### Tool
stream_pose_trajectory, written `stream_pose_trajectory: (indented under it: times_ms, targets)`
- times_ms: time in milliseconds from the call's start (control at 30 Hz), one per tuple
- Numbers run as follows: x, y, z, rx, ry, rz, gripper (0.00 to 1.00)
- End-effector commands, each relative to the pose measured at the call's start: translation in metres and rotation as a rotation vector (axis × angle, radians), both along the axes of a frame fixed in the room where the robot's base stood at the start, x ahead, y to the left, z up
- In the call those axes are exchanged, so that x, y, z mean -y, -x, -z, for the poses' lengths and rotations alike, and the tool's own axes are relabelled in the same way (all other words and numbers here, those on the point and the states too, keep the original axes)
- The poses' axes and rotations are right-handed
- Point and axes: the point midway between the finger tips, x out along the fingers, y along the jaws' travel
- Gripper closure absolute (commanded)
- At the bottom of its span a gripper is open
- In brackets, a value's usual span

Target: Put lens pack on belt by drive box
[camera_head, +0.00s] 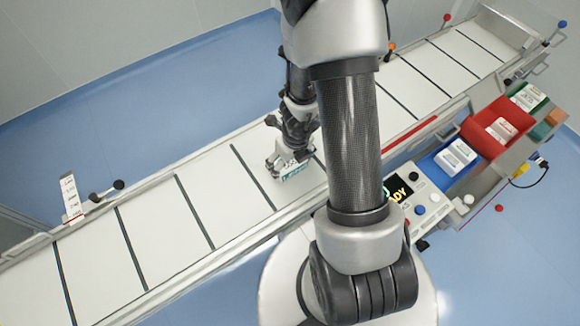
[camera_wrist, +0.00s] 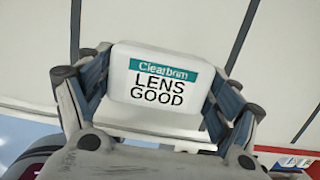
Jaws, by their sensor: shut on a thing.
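The lens pack (camera_wrist: 158,88) is a white box with a teal band and the words "LENS GOOD". In the wrist view my gripper (camera_wrist: 155,92) is shut on it, one finger on each side. In the head view my gripper (camera_head: 284,166) and a small part of the lens pack (camera_head: 294,174) show over the white belt (camera_head: 240,185); I cannot tell if the pack touches it. The belt has dark cross strips. No drive box is labelled legibly; a control box (camera_head: 424,200) with a lit screen and buttons stands at the belt's near side.
Blue (camera_head: 438,178), red (camera_head: 478,138) and green (camera_head: 543,107) bins hold white packs at the right. A white sign (camera_head: 71,196) and a dark-knobbed lever (camera_head: 107,190) stand at the belt's far-left edge. The belt is clear to the left.

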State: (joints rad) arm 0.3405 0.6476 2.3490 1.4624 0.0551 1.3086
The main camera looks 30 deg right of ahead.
Motion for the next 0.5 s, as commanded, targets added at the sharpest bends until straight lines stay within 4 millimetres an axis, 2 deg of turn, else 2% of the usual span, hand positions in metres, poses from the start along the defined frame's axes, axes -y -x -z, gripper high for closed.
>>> stream_pose_trajectory:
  times_ms: [33, 67, 467, 500]
  targets:
    - [0.0001, -0.0002, 0.0091, 0.0, 0.0, 0.0, 0.44]
    - [0.0001, -0.0002, 0.01, 0.0, 0.0, 0.0, 0.44]
    - [0.0001, -0.0002, 0.0123, 0.001, 0.0, 0.0, 0.44]
    - [0.0001, -0.0001, 0.0115, 0.0, 0.0, 0.0, 0.15]
